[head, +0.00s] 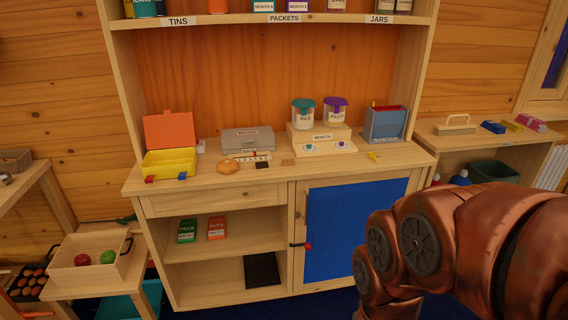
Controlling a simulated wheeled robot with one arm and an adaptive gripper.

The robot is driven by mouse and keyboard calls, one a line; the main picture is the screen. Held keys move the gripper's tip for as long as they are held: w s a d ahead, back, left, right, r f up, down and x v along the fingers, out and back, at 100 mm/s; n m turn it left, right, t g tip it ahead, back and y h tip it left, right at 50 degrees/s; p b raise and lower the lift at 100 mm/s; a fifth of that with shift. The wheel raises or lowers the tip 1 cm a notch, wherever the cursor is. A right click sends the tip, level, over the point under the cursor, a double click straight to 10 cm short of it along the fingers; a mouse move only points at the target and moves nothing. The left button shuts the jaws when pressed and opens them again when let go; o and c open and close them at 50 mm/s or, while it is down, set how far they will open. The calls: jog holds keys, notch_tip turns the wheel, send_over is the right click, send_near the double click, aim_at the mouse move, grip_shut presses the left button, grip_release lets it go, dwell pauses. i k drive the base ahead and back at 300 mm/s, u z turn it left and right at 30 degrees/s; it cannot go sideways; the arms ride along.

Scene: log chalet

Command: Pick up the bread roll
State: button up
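The bread roll (229,167) is a small round golden-brown thing on the wooden counter (215,185) of the cabinet. It lies between the yellow box and the grey box, near the counter's front half. My copper-coloured arm fills the lower right of the head view. My gripper is not in view, so its state is hidden. Nothing covers the bread roll in this view.
A yellow box with a raised orange lid (169,131) stands left of the roll. A grey box (247,139) is behind it, and a small dark block (262,165) lies to its right. Jars (303,114) stand on a pale stand. A shelf (280,22) overhangs the counter.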

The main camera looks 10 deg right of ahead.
aim_at(226, 166)
jog(key=u, duration=0.2)
jog(key=i, duration=0.7)
jog(key=u, duration=0.8)
jog(key=i, duration=1.3)
jog(key=u, duration=0.25)
